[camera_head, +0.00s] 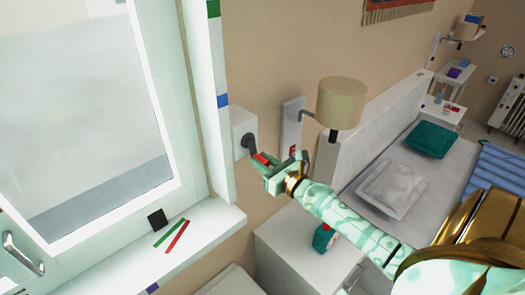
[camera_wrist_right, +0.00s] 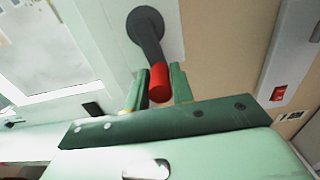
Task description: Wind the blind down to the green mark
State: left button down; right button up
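The winder is a white box (camera_head: 243,128) on the wall right of the window, with a dark crank arm (camera_wrist_right: 148,34) ending in a red handle (camera_wrist_right: 159,80). My right gripper (camera_head: 266,163) is at the crank; in the right wrist view its fingers (camera_wrist_right: 159,88) lie on both sides of the red handle, seemingly closed against it. The crank arm slants down toward the gripper. The green mark (camera_head: 213,8) is high on the window frame's right edge. A pale pane (camera_head: 80,90) fills the window; I cannot tell whether the blind covers it. My left gripper is not in view.
A blue mark (camera_head: 222,101) is lower on the frame. The sill holds a black block (camera_head: 157,220) and green and red sticks (camera_head: 177,237). A lamp (camera_head: 340,102), a wall panel with a red switch (camera_wrist_right: 279,93) and a bedside cabinet (camera_head: 295,250) are close by.

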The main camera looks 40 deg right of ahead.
jog(key=shift+a, duration=0.15)
jog(key=shift+s+a+p, duration=0.1)
jog(key=shift+a+p, duration=0.55)
jog(key=shift+a, duration=0.35)
jog(key=shift+a+r+p, duration=0.45)
jog(key=shift+r+p, duration=0.05)
jog(key=shift+p, duration=0.3)
jog(key=shift+s+a+r, duration=0.1)
jog(key=shift+a+r, duration=0.05)
jog(key=shift+a, duration=0.3)
